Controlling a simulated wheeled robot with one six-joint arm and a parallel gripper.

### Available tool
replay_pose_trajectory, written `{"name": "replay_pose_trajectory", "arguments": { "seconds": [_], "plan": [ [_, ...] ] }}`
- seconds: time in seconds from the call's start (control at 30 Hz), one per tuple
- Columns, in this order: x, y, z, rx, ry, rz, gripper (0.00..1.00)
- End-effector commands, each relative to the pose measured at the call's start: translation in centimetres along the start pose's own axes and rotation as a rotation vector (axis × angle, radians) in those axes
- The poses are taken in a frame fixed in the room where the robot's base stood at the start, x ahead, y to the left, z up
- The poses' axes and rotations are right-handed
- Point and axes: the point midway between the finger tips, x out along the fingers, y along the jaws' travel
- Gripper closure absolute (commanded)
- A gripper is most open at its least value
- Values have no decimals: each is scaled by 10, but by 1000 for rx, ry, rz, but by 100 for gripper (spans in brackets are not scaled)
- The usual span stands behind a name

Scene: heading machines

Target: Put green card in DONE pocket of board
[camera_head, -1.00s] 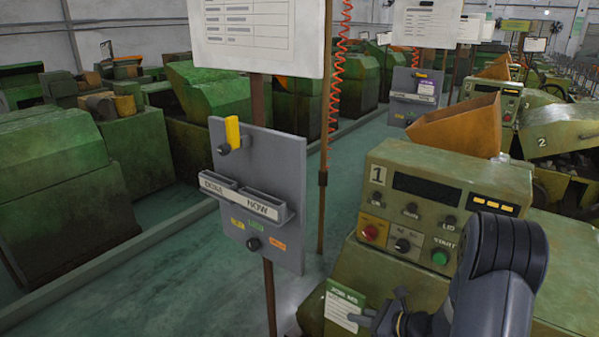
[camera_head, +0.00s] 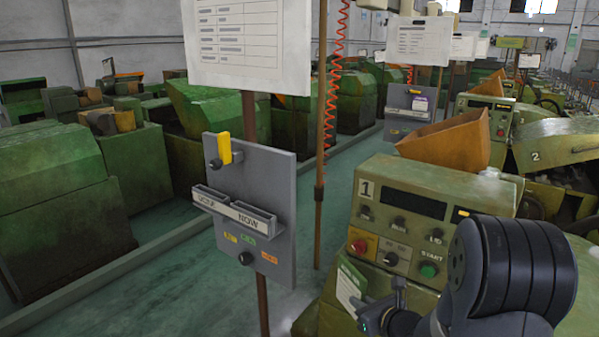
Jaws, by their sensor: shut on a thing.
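The green card (camera_head: 348,286), with a white lower part, is held upright and tilted by my gripper (camera_head: 364,308) at the bottom of the head view. My gripper is shut on it, and the fingertips are partly hidden. The grey board (camera_head: 264,203) stands on a brown post left of the card, apart from it. Across the board runs a pocket holder with two slots: the DONE pocket (camera_head: 208,199) on the left and the NOW pocket (camera_head: 253,224) on the right. No card shows in either pocket. A yellow tag (camera_head: 224,148) hangs above them.
Machine 1's control panel (camera_head: 418,220), with red and green buttons, stands right of the card, close behind my arm. A thin brown pole (camera_head: 318,200) rises behind the board's right side. Open floor (camera_head: 165,290) lies left of the board.

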Motion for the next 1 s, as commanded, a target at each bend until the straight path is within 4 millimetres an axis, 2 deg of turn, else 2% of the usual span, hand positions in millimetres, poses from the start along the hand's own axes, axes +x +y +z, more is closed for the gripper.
{"name": "replay_pose_trajectory", "arguments": {
  "seconds": [0.1,0.27,1.0],
  "plan": [
    [-8,2,11,30,-2,-75,100],
    [-16,2,17,56,0,-135,100],
    [-18,2,18,63,0,-153,100]
  ]
}}
